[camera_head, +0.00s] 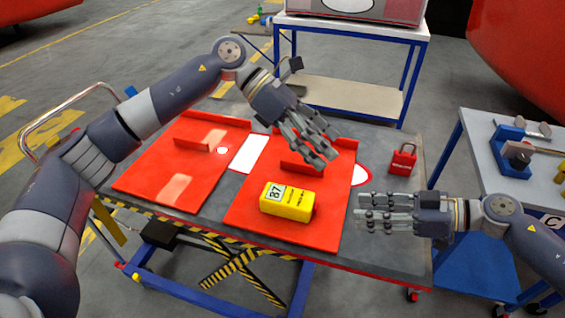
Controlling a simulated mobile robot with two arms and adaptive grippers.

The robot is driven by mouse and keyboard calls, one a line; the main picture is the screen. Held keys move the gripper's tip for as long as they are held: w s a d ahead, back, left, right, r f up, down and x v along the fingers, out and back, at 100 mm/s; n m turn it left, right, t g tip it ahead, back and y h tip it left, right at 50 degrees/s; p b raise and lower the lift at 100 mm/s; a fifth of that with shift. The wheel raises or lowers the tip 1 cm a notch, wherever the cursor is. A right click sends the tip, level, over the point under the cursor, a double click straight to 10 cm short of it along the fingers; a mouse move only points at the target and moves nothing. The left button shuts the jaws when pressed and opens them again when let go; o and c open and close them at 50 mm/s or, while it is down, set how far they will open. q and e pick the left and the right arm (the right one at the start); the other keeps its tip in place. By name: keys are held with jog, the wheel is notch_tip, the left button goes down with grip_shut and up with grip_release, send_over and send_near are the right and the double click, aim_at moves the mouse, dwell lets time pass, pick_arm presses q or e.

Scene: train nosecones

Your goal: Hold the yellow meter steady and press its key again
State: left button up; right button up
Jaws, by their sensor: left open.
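The yellow meter (295,205) lies on the right red panel (252,225), its pale display, reading what looks like 87, towards the left. I cannot make out its key. My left gripper (318,152) is open and empty, above and behind the meter, its fingers pointing down to the right. My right gripper (365,212) is to the right of the meter, its fingers pointing left towards it with a gap between them. It touches nothing I can see, and I cannot tell how far its fingers are apart.
A second red panel (150,185) lies to the left on the grey lift table. A red padlock (402,160) stands at the table's right. A blue-framed cart (500,150) with tools is at the right, and a shelf unit (350,94) stands behind.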

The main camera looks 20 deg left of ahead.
pick_arm(q)
notch_tip(320, 180, down, 4)
jog(key=s+r+m+y, duration=0.1)
jog(key=s+m+y, duration=0.1)
jog(key=y, duration=0.3)
jog(key=t+y, duration=0.1)
jog(key=y, duration=0.4)
send_over(282, 193)
jog(key=d, duration=0.1)
notch_tip(282, 193, down, 3)
jog(key=shift+s+r+m, duration=0.15)
jog(key=shift+m, duration=0.25)
jog(key=shift+a+y, duration=0.3)
jog(key=shift+y, duration=0.1)
jog(key=shift+a, duration=0.15)
notch_tip(282, 193, down, 11)
jog(key=shift+r, duration=0.1)
jog(key=shift+c, duration=0.3)
jog(key=c, duration=1.4)
jog(key=shift+o, duration=0.2)
